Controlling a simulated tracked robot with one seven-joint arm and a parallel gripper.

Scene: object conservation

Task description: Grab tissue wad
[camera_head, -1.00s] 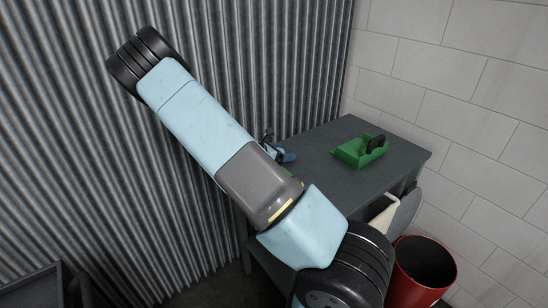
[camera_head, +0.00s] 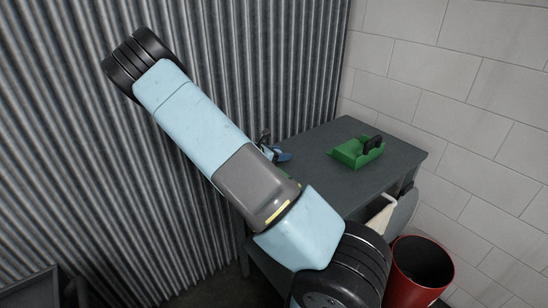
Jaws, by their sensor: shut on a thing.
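I see no tissue wad in the head view. My arm crosses the picture from the lower right to the upper left and covers part of the grey table (camera_head: 325,178). A green dustpan-like tray (camera_head: 346,156) with a black part lies on the table. A small blue and black object (camera_head: 283,156) shows at the table's left edge, partly hidden behind my arm; I cannot tell what it is.
A red bin (camera_head: 405,284) with a dark inside stands at the lower right, beside the table. A corrugated metal wall (camera_head: 60,130) is on the left and a pale block wall (camera_head: 470,110) on the right. A dark grey object edge shows at the lower left.

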